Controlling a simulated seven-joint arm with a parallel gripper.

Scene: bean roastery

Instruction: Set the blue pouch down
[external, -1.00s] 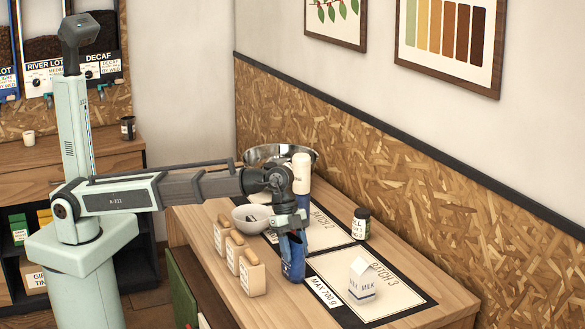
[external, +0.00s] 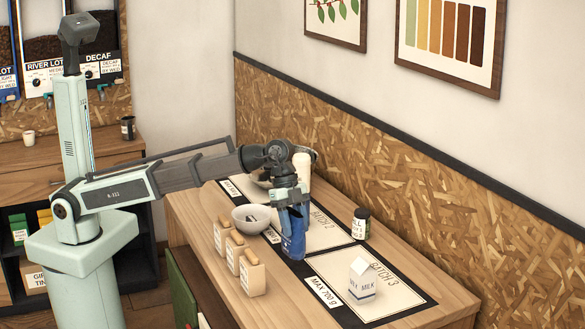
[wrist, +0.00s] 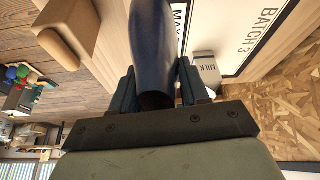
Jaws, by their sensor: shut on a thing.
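The blue pouch (external: 293,238) is held upright between the fingers of my gripper (external: 290,198), above the front edge of the Batch 2 area (external: 322,232) on the table. In the wrist view, the dark blue pouch (wrist: 155,45) fills the space between both fingers of my gripper (wrist: 156,88). I cannot tell for certain whether its bottom touches the table. My gripper hides part of the pouch's top.
The Batch 3 area (external: 345,300) holds a milk carton (external: 362,280). A dark jar (external: 361,224) stands behind it. A pale bottle (external: 302,172) stands behind my gripper.

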